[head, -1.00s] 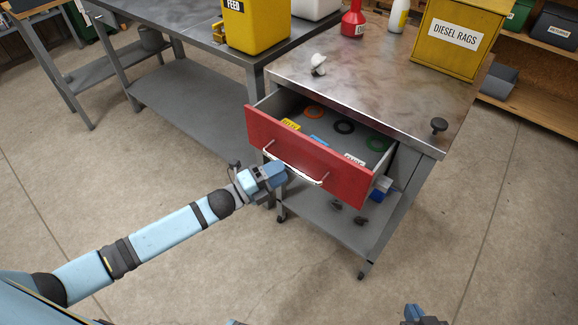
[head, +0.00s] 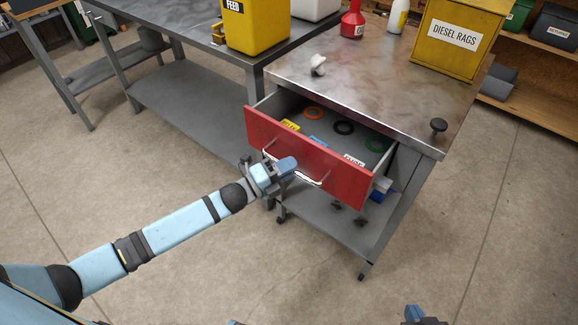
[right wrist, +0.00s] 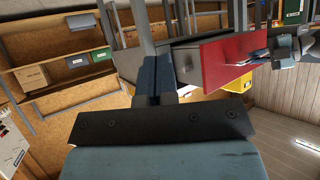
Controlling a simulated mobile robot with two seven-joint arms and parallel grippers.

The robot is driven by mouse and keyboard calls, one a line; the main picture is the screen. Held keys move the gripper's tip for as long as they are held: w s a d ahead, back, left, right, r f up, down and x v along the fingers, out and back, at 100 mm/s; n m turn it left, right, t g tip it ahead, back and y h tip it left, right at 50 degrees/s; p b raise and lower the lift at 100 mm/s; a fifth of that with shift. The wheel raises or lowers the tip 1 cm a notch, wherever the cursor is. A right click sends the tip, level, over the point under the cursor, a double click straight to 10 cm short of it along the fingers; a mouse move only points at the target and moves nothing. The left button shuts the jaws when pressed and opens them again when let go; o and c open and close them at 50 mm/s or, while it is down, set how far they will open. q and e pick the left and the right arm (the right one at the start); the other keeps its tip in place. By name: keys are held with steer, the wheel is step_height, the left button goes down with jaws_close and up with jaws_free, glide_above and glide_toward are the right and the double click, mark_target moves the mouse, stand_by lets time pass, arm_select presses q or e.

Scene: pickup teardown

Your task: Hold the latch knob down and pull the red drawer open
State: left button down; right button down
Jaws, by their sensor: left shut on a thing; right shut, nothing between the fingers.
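The red drawer (head: 330,172) stands open from the metal cabinet, and its front also shows in the right wrist view (right wrist: 222,62). Its pale bar handle (head: 308,180) runs across the front. My left gripper (head: 286,166) is shut on the left part of the handle; its fingers partly hide the bar. A black knob (head: 438,125) stands on the cabinet top's front right corner, with nothing touching it. A white knob-like thing (head: 318,65) sits near the top's left edge. My right gripper (head: 412,314) is low at the bottom edge, shut and empty, away from the cabinet; its fingers show in the right wrist view (right wrist: 155,80).
Coloured rings and small labels lie in the drawer. A yellow DIESEL RAGS box (head: 452,42), a red bottle (head: 353,22) and a white bottle (head: 398,15) stand on the cabinet top (head: 375,75). A grey bench (head: 200,35) adjoins on the left. The floor in front is clear.

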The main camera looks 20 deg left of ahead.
arm_select(q)
steer(key=s+a+p, duration=0.3)
steer(key=s+a, duration=0.1)
steer(key=s, duration=0.6)
steer(key=shift+s, duration=0.3)
arm_select(e)
steer(key=shift+s+d+r, duration=0.1)
steer(key=shift+d+r, duration=0.05)
steer(key=shift+r, duration=0.5)
arm_select(q)
steer(key=c, duration=1.1)
jaws_free()
steer(key=v, duration=1.3)
steer(key=shift+s+a+f, duration=0.1)
steer(key=shift+s+a, duration=0.1)
steer(key=shift+s, duration=0.1)
